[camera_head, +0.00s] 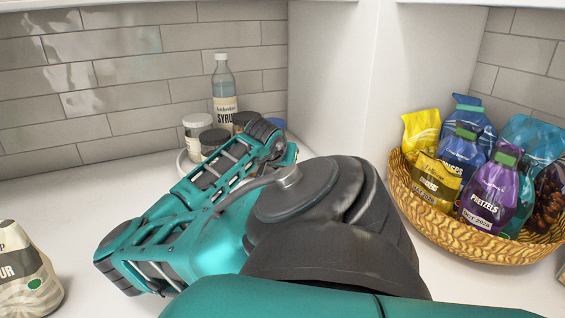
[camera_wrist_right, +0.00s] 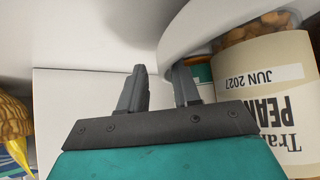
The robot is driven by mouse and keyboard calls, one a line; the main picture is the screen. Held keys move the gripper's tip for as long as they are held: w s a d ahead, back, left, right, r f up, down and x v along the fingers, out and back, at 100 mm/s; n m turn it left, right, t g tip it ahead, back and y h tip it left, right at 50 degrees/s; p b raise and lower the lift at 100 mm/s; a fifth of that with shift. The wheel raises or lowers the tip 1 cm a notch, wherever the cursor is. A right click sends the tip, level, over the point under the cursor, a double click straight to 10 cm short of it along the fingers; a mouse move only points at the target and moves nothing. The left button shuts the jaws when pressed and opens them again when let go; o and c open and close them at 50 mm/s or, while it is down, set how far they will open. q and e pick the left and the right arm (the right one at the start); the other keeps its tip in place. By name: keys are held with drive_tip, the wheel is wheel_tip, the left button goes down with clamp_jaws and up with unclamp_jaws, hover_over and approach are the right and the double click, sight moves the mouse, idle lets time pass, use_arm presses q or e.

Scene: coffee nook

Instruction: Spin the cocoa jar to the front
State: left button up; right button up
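A white turntable (camera_head: 184,163) stands in the back corner of the counter, carrying several jars and a syrup bottle (camera_head: 224,90). I cannot tell which jar is the cocoa jar; their labels are mostly hidden by my right arm. In the right wrist view the turntable's rim (camera_wrist_right: 178,42) is at my right gripper (camera_wrist_right: 160,72), which is open. One finger overlaps the rim and the other is beside it; I cannot tell if they touch. A jar with an upside-down peanut label (camera_wrist_right: 262,85) is close by on the right. My left gripper is not in view.
A wicker basket (camera_head: 440,226) with several snack bags stands on the right of the counter. A cream flour package (camera_head: 22,270) stands at the front left. A white wall panel (camera_head: 335,80) bounds the corner.

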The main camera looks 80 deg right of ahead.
clamp_jaws()
drive_tip(key=shift+s+f, duration=0.1)
drive_tip(key=shift+f, duration=0.05)
idle(1.3)
